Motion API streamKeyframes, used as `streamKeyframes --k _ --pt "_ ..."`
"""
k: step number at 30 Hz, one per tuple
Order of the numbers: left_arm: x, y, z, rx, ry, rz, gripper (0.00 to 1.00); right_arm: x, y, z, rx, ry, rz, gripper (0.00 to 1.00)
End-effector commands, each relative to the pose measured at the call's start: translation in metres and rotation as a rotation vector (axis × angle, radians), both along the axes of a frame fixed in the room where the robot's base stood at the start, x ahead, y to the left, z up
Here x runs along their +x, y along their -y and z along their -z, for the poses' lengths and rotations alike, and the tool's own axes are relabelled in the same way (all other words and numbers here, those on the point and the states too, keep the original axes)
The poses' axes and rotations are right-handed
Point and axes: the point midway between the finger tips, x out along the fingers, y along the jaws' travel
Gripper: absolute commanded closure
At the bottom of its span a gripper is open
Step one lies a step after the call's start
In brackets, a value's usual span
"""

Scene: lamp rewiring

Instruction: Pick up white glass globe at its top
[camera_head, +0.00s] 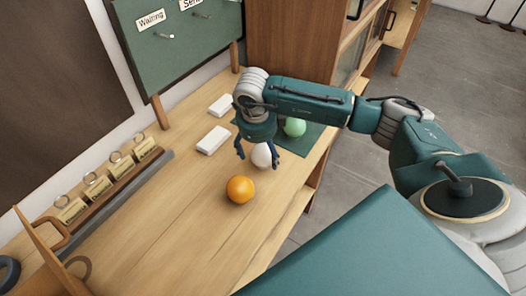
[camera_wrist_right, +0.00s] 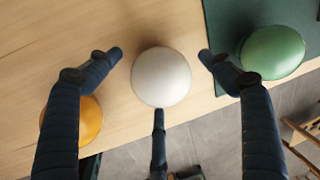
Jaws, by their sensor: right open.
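The white glass globe (camera_head: 262,156) sits on the wooden workbench, between an orange globe and a green globe. In the right wrist view the white globe (camera_wrist_right: 161,77) is in the middle, with the fingers spread around it. My right gripper (camera_head: 258,157) is open and points down over the globe. In the wrist view, gaps show between the globe and the side fingers, and a third finger (camera_wrist_right: 159,140) lies close to its lower edge. I cannot tell if that finger touches. My left gripper is not in view.
The orange globe (camera_head: 240,189) stands close in front, and the green globe (camera_head: 294,127) rests on a dark green mat (camera_head: 309,137). White boxes (camera_head: 213,140) lie to the left. Tagged rings on a rack (camera_head: 112,176) line the wall side. The bench front is clear.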

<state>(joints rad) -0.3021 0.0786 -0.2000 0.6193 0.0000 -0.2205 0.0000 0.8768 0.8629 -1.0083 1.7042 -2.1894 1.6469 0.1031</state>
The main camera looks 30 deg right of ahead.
Motion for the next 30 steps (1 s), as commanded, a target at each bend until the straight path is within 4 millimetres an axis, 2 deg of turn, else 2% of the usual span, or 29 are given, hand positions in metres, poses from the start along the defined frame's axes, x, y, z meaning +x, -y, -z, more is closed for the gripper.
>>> streamKeyframes --k 5,11,13,19,30 --pt "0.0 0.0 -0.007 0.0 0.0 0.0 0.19 0.001 0.002 0.016 0.001 -0.001 -0.001 0.19" --pt "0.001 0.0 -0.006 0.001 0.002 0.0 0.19 0.002 0.003 0.018 0.0 0.001 -0.001 0.19" --pt "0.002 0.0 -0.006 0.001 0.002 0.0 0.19 0.002 0.002 0.018 0.0 0.001 -0.001 0.27" --pt "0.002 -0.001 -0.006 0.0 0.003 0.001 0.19 0.002 0.002 0.018 0.0 0.001 -0.001 0.67" --pt "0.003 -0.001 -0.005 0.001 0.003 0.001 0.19 0.003 0.002 0.015 0.001 0.003 -0.001 0.68"
